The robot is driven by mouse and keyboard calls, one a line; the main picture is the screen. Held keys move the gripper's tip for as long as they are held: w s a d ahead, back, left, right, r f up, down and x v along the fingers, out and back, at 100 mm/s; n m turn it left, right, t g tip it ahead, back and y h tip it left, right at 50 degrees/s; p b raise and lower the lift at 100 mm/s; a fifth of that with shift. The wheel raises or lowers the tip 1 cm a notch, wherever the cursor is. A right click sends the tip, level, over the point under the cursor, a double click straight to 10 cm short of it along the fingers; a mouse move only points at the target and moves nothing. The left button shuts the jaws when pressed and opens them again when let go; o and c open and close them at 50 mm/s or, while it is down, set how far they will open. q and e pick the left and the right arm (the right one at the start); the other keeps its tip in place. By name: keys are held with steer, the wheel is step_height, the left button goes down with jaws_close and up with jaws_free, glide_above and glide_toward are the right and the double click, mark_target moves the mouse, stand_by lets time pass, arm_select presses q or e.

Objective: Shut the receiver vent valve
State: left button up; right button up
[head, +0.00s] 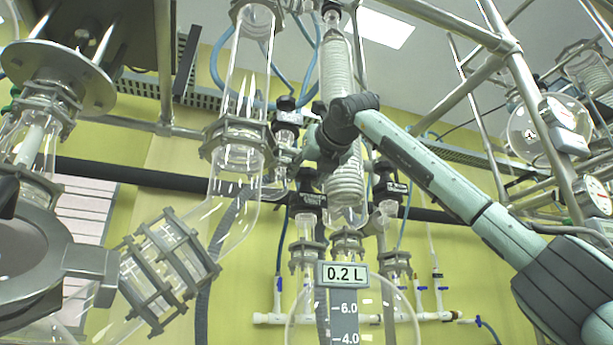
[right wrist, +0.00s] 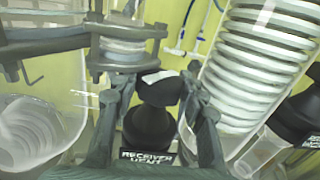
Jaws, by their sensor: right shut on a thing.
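The receiver vent valve is a black valve body (right wrist: 152,128) with a black handle (right wrist: 165,90) on top, in the middle of the right wrist view. A black plate lettered "RECEIVER VENT" (right wrist: 146,158) sits just below it. My right gripper (right wrist: 160,98) has one finger on each side of the handle and is shut on it. The handle lies crosswise between the fingers. In the head view my right gripper (head: 312,152) is beside the glass coil column, and its arm comes in from the right. There it partly hides the valve. My left gripper is not in view.
The coiled glass condenser (head: 345,185) stands close to my right gripper. Clamped glass tubes (head: 240,150) stand to its left. The receiver with a "0.2 L" display (head: 345,274) is below. Metal frame bars (head: 535,110) stand at the right, near my arm.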

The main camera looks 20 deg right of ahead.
steer(key=m+h, duration=0.1)
steer(key=h, duration=0.2)
steer(key=shift+a+m, duration=0.25)
steer(key=shift+m, duration=0.15)
steer(key=m+h, duration=0.1)
steer(key=m+g+h+p, duration=0.1)
steer(key=h, duration=0.1)
steer(key=m+g+h+p, duration=0.1)
steer(key=h, duration=0.1)
steer(key=shift+r+m, duration=0.35)
steer(key=shift+m, duration=0.05)
steer(key=m+g+h+p, duration=0.1)
steer(key=m+h, duration=0.1)
steer(key=h, duration=0.1)
steer(key=shift+d+f+g+p, duration=0.2)
steer(key=shift+g+p, duration=0.15)
steer(key=shift+g, duration=0.05)
steer(key=shift+f, duration=0.1)
steer(key=o, duration=0.9)
steer(key=shift+d, duration=0.1)
steer(key=shift+o, duration=0.2)
